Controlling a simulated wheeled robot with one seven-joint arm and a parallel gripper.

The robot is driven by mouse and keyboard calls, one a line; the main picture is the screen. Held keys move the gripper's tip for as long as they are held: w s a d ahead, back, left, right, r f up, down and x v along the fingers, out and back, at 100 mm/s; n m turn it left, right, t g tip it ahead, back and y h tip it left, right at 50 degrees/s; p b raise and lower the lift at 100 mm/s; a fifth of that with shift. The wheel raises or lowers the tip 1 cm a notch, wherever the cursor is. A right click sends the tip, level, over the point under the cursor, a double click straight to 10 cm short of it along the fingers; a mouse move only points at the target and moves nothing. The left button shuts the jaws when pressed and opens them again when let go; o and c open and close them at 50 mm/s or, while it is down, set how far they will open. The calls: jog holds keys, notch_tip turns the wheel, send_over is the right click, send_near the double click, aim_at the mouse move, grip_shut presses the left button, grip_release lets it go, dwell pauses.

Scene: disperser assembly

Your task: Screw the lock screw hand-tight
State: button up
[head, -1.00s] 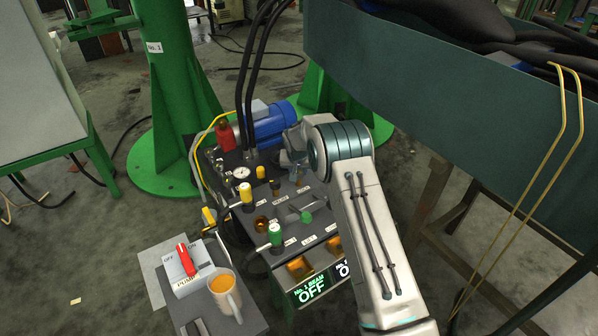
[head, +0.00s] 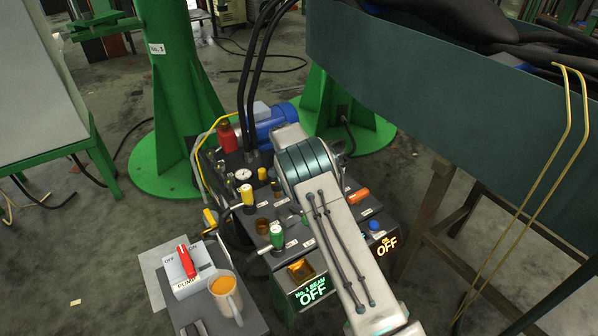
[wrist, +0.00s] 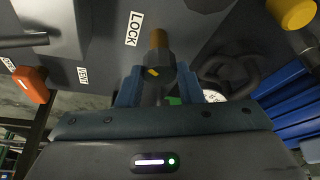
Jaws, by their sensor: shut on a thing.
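The lock screw (wrist: 158,42) shows in the wrist view, a brass-coloured shank with a dark head and a yellow mark, next to the LOCK label (wrist: 134,28). My gripper (wrist: 158,82) has its two blue fingers either side of the dark head and is shut on it. The shank points from the head toward the grey panel surface (wrist: 207,40). Whether its threads are fully seated cannot be told. In the head view my arm hides the gripper and the screw.
An orange handle (wrist: 33,85) by the VENT label is left in the wrist view. In the head view, a green-topped valve (head: 277,236), yellow-topped valve (head: 248,194) and blue knob (head: 375,225) crowd the panel. A mug (head: 226,292) stands beside the pump switch (head: 186,262).

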dwell(0.3)
jog(key=o, duration=1)
jog(key=shift+f, duration=0.1)
jog(key=p+v, duration=0.4)
jog(key=v, duration=0.9)
jog(key=shift+s+r, duration=0.1)
jog(key=shift+r, duration=0.3)
